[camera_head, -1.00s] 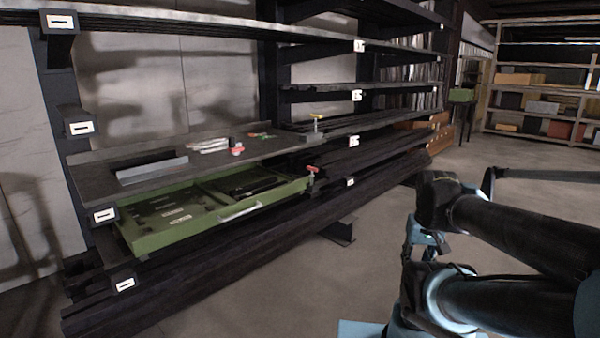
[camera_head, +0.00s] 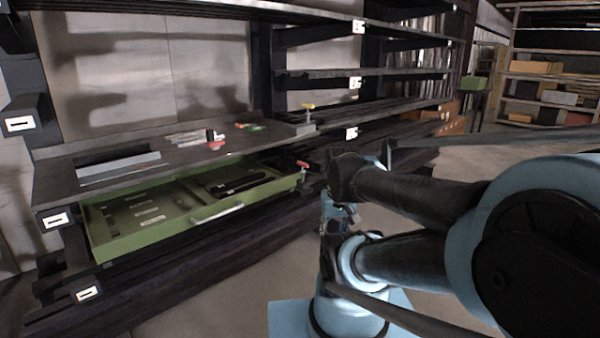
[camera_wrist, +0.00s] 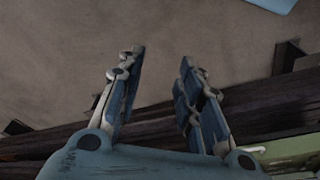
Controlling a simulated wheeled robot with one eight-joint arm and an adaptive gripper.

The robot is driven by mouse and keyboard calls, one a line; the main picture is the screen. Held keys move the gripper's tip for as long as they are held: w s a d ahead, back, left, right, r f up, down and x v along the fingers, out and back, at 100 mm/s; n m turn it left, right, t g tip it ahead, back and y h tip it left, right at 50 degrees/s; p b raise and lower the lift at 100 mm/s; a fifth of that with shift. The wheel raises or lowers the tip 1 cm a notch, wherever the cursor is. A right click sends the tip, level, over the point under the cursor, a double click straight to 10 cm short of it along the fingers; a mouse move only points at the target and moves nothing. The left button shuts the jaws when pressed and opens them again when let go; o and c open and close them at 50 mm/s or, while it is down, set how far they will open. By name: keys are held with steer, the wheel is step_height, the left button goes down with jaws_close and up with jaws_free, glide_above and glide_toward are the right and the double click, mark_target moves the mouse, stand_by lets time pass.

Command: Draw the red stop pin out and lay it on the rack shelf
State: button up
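The red stop pin (camera_head: 302,164) stands at the right end of the green drawer (camera_head: 120,243), its red head just below the shelf edge. The rack shelf (camera_head: 105,190) lies above the drawer. In the wrist view, my gripper (camera_wrist: 162,62) is open with nothing between its fingers. It points at the floor and dark rack beams, and a bit of green (camera_wrist: 290,150) shows at the lower right. The pin does not show in the wrist view. In the head view my arm is right of the pin, and the fingers cannot be made out.
On the shelf are a grey angled bar (camera_head: 120,168), a small red-and-white item (camera_head: 216,140) and a block with a yellow-topped pin (camera_head: 308,106). Bare shelf lies along the front. Long dark beams (camera_head: 190,270) run under the drawer. Open floor lies right of the rack.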

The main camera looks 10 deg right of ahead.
steer(key=shift+o, duration=1)
steer(key=w+a+r+n+t+y, duration=0.1)
steer(key=w+a+r+y, duration=0.15)
steer(key=w, duration=0.45)
steer(key=w+a+r+n+y, duration=0.1)
steer(key=w+a+r, duration=0.25)
steer(key=w, duration=0.35)
steer(key=w+r+n+t+y, duration=0.2)
steer(key=w+n+t+y, duration=0.15)
steer(key=w, duration=1.55)
steer(key=w+d+f+t+y, duration=0.1)
steer(key=w+d+f, duration=0.15)
steer(key=w, duration=0.45)
steer(key=w+d+f+t+y, duration=0.1)
steer(key=w+d+t+y, duration=0.15)
steer(key=w, duration=0.45)
steer(key=n+t, duration=0.2)
steer(key=t, duration=0.2)
glide_toward(303, 164)
steer(key=shift+m, duration=0.25)
steer(key=x, duration=0.7)
steer(key=d+x, duration=0.1)
steer(key=x, duration=0.3)
steer(key=shift+w+a+f, duration=0.2)
steer(key=shift+w+f, duration=0.1)
steer(key=shift+w, duration=0.3)
jaws_close()
